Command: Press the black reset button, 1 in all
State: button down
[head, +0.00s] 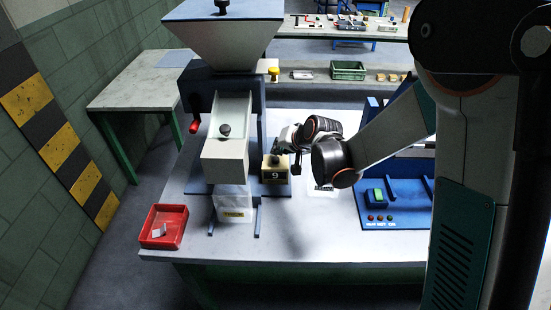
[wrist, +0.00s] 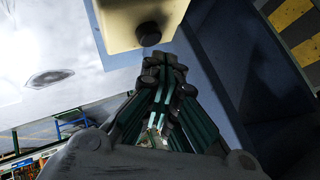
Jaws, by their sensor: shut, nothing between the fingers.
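A cream counter box (head: 275,173) with a dark window reading 9 stands on the blue base of the hopper machine. In the wrist view the cream box (wrist: 122,22) is at the top, with a round black button (wrist: 149,33) on it. My gripper (wrist: 165,62) is shut and empty, its fingertips close to the button and just below it in that picture. I cannot tell whether they touch. In the head view my gripper (head: 280,148) is over the back of the box, and the button cannot be made out clearly from the dark fingertips.
The hopper machine's chute (head: 226,155) stands close left of the box. A red tray (head: 179,232) with a pale part is at the table's front left. A blue fixture (head: 400,216) with a green button (head: 375,196) stands right. The table (head: 300,240) is clear in front.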

aim_at(278, 158)
jog(key=shift+f+b, duration=0.45)
jog(key=shift+b, duration=0.05)
jog(key=shift+f+b, duration=0.45)
jog(key=shift+f, duration=0.05)
dwell(0.8)
jog(key=shift+r, duration=0.15)
jog(key=shift+r+p, duration=0.6)
jog(key=shift+r, duration=0.2)
jog(key=shift+r, duration=0.1)
jog(key=shift+r+p, duration=1.6)
jog(key=shift+r, duration=0.85)
